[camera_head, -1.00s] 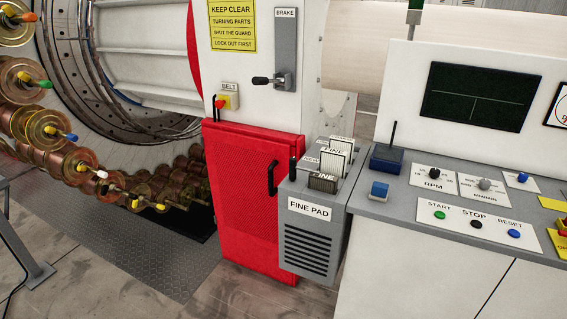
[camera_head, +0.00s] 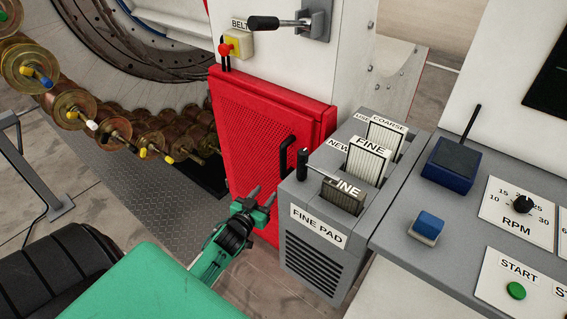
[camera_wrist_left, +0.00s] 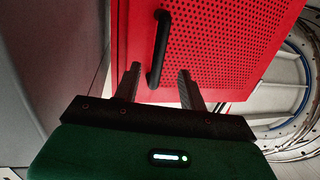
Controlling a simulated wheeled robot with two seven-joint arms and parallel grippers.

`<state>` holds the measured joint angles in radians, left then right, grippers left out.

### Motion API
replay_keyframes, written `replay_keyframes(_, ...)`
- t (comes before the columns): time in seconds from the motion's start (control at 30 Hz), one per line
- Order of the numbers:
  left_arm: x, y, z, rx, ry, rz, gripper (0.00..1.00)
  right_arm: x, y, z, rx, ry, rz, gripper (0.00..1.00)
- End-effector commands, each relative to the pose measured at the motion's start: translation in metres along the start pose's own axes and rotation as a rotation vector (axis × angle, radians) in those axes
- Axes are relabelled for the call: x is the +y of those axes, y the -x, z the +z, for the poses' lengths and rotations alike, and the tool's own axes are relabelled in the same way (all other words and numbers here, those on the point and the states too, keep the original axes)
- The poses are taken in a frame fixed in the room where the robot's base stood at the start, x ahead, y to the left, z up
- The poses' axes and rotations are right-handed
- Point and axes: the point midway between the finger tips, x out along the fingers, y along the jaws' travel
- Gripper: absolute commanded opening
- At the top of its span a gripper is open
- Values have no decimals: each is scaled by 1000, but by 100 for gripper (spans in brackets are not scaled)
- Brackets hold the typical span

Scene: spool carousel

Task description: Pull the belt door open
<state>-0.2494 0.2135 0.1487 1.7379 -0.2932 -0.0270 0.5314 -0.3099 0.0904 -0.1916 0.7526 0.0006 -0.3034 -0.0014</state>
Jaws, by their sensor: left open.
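The belt door is a red perforated panel (camera_head: 262,140) below the yellow BELT switch. It is shut against its red frame. Its black bar handle (camera_head: 287,155) is near the door's right edge. My left gripper (camera_head: 262,194) is open, just below and left of the handle in the head view. In the left wrist view the handle (camera_wrist_left: 159,48) stands upright between the lines of my two open fingers (camera_wrist_left: 160,85), with its lower end near the fingertip level. I cannot tell whether a finger touches it. My right gripper is not in view.
A grey FINE PAD box (camera_head: 318,236) with a black lever stands close to the right of the handle. The grey control console (camera_head: 425,225) is further right. Spools on the carousel (camera_head: 110,130) hang at the left. A brake lever (camera_head: 278,23) sits above the door.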

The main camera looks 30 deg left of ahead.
Motion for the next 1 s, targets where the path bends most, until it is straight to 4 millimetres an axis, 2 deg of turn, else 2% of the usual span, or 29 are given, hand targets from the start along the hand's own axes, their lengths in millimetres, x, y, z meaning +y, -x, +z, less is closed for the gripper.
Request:
replay_keyframes(0.03, -2, -1, -16, 35, 1, 1, 42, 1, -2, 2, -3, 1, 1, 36)
replay_keyframes(0.1, -3, -1, -31, 64, 1, 3, 42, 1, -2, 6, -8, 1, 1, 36)
replay_keyframes(0.2, -3, -6, -40, 80, 2, 4, 42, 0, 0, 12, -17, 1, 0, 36)
replay_keyframes(0.43, -3, -35, -43, 80, 4, 3, 42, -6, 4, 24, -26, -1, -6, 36)
replay_keyframes(0.73, -3, -86, -46, 78, 3, 3, 42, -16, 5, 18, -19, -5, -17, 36)
replay_keyframes(1.0, -3, -124, -48, 78, 3, 3, 42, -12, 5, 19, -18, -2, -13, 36)
